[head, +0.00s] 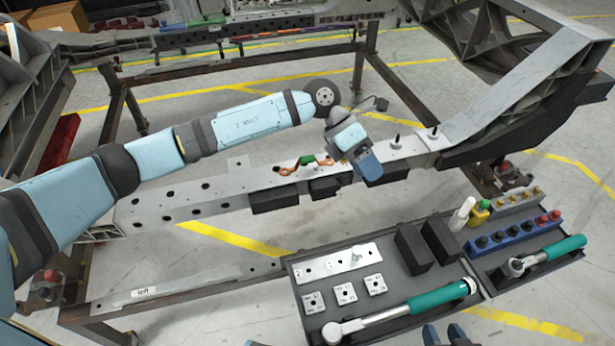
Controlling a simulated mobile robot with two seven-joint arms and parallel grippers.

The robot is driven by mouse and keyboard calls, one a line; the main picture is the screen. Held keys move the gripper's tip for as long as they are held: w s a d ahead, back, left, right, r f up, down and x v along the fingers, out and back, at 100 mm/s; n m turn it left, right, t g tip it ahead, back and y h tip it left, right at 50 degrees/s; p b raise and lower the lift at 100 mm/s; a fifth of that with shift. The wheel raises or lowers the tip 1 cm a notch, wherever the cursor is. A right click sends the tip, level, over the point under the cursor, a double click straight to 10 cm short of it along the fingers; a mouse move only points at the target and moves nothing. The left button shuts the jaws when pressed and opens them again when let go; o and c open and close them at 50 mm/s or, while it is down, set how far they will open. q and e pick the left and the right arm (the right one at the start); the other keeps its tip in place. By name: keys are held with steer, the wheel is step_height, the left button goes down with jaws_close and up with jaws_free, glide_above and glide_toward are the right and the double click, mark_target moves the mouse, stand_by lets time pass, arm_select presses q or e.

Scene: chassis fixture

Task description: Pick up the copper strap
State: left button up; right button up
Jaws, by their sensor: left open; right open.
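The copper strap (307,160) lies on top of the grey chassis beam (210,197). It has a green middle and copper-coloured ends. My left gripper (368,167) is just right of the strap's right end, above the beam. It is open, though its fingers overlap in this view, and nothing shows between them. I cannot tell how high it is above the beam. My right gripper (443,335) shows only as two blue fingertips at the bottom edge, apart and empty, in front of the tool tray.
A dark tool tray (395,260) at front right holds a torque wrench (400,312), marked blocks and a metal plate (338,262). A second wrench (545,255), a blue socket rail (513,232) and bottles stand further right. Upright studs (397,140) rise from the beam right of my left gripper.

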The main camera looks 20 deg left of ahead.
arm_select(q)
steer(key=w+a+f+t+y+b, duration=0.1)
steer(key=w+a+t+y+b, duration=0.15)
steer(key=w+a+y, duration=0.45)
steer(key=r+y+b, duration=0.2)
steer(key=b, duration=0.1)
glide_above(307, 156)
steer(key=shift+t, duration=0.45)
step_height(307, 156, down, 8)
steer(key=shift+w+d+f+b, duration=0.15)
steer(key=shift+f+b, duration=0.1)
steer(key=shift+b, duration=0.2)
steer(key=f, duration=0.2)
steer(key=f+b, duration=0.1)
steer(key=shift+s+f, duration=0.25)
steer(key=shift+f, duration=0.65)
steer(key=shift+r, duration=0.1)
jaws_close()
arm_select(e)
steer(key=w+a+t+y, duration=0.2)
steer(key=a, duration=0.1)
steer(key=shift+r+t, duration=0.3)
steer(key=shift+r, duration=0.05)
